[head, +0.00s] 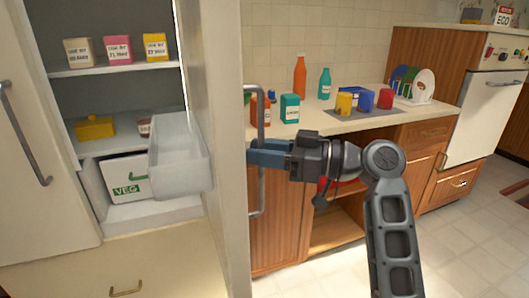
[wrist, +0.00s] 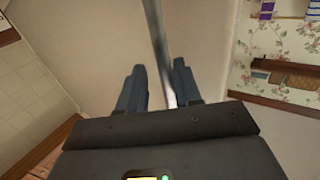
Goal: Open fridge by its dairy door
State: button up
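The fridge stands at the left of the head view, and its right-hand door (head: 228,190) is swung open, seen nearly edge-on. A clear bin (head: 180,155) is on that door's inner side. The door's vertical bar handle (head: 261,105) faces right. My gripper (head: 252,155) is at this handle, reaching from the right. In the wrist view the handle (wrist: 154,25) passes between the two spread fingers of my gripper (wrist: 158,68), closer to the right finger, with a gap at the left one. Whether the right finger touches the bar is unclear.
Inside the fridge are cartons (head: 117,50), a yellow dish (head: 94,127) and a VEG box (head: 127,178). The left fridge door (head: 30,190) appears closed. A counter (head: 380,125) with bottles, cups and a dish rack is behind my arm. The tiled floor at right is clear.

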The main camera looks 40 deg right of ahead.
jog(key=shift+s, duration=0.1)
jog(key=b+v, duration=0.1)
jog(key=v, duration=0.6)
jog(key=shift+s+d, duration=0.25)
jog(key=shift+s, duration=0.05)
dwell(0.3)
